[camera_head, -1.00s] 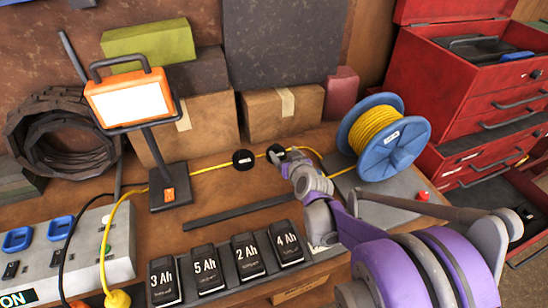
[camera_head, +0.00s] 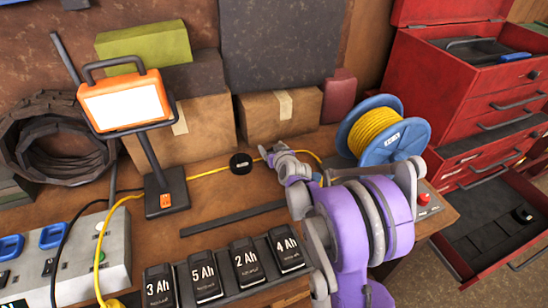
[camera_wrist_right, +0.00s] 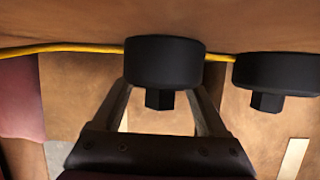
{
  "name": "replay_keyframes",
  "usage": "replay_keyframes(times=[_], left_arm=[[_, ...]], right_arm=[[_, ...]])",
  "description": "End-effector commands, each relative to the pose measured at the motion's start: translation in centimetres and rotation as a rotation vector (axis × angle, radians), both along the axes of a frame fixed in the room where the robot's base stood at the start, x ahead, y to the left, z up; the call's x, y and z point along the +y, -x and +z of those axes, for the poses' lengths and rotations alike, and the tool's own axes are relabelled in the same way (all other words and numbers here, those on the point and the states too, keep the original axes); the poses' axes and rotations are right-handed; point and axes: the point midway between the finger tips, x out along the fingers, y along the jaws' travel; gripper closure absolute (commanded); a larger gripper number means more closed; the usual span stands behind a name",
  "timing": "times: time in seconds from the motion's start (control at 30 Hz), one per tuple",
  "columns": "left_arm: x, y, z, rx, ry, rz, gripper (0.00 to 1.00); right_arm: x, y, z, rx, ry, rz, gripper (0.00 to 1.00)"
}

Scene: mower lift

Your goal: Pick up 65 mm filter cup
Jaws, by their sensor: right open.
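Two black round cups with hex knobs show in the right wrist view, which looks upside down. One cup (camera_wrist_right: 165,62) lies at the fingertips of my right gripper (camera_wrist_right: 163,100), its body covering the tips. The other cup (camera_wrist_right: 278,74) is beside it, clear of the fingers. In the head view one black cup (camera_head: 241,163) stands on the bench by the yellow cable. My right gripper (camera_head: 268,153) is just right of it and hides the second cup. The right gripper is open; finger contact cannot be told. No size marking is readable. My left gripper is not in view.
A work lamp (camera_head: 125,102) stands left of the cups, with cardboard boxes (camera_head: 280,115) behind. A blue cable reel (camera_head: 385,133) is to the right. Battery packs (camera_head: 247,260) line the front. An open drawer (camera_head: 490,235) sticks out at right.

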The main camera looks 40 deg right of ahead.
Motion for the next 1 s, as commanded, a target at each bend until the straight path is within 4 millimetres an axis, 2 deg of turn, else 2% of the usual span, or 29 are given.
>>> replay_keyframes(times=[0.27, 0.67, 1.0], left_arm=[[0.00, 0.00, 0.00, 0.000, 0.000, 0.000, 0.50], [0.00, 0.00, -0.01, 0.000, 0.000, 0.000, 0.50], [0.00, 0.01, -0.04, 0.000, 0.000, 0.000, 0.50]], right_arm=[[-0.09, -0.22, -0.10, 0.000, 0.000, 0.000, 0.26], [-0.05, -0.17, -0.16, 0.002, -0.001, 0.001, 0.98], [-0.01, -0.13, -0.26, 0.004, -0.003, 0.002, 1.00]])
